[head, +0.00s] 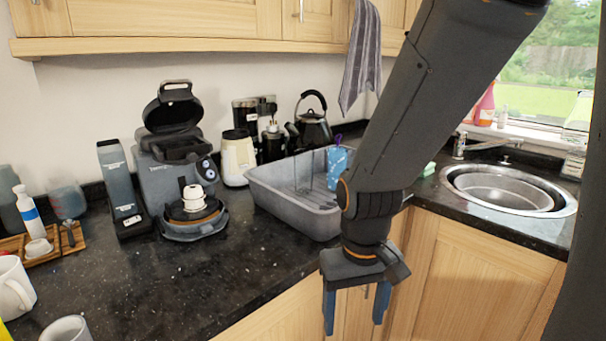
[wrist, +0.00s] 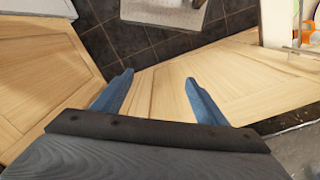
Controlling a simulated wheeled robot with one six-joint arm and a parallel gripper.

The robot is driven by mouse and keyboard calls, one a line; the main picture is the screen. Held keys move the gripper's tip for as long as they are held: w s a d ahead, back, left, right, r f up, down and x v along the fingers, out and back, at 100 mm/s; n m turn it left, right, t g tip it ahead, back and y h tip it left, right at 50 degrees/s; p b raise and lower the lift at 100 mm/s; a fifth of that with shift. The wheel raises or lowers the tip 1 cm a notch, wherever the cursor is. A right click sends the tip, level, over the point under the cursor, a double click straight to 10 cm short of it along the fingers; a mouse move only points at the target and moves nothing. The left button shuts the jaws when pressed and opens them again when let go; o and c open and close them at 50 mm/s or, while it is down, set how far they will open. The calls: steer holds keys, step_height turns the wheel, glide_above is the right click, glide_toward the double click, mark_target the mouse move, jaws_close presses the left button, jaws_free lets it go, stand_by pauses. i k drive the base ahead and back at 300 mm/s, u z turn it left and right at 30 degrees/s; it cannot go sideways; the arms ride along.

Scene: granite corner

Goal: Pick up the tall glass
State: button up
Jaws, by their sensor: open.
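A clear, upright shape that looks like the tall glass (head: 304,172) stands in the grey tub (head: 290,205) in the head view. It is faint against the tub's wall, and its base is hard to make out. A blue patterned cup (head: 337,164) is to its right, partly hidden by my arm. My gripper (head: 355,318) is open and empty, pointing down in front of the counter's edge, to the right of and nearer than the tub. In the wrist view my gripper (wrist: 158,78) has its two blue fingers apart with only cupboard wood between them. The glass is not in that view.
A coffee machine (head: 178,170), a cream container (head: 238,158) and a black kettle (head: 314,125) stand left of and behind the tub. White mugs (head: 12,290) are at the left. A sink (head: 508,188) is at the right. The counter's front left (head: 170,275) is mostly clear.

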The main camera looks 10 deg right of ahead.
mark_target(304, 159)
steer(key=u, duration=2.65)
steer(key=k, duration=0.75)
steer(key=z, duration=1.7)
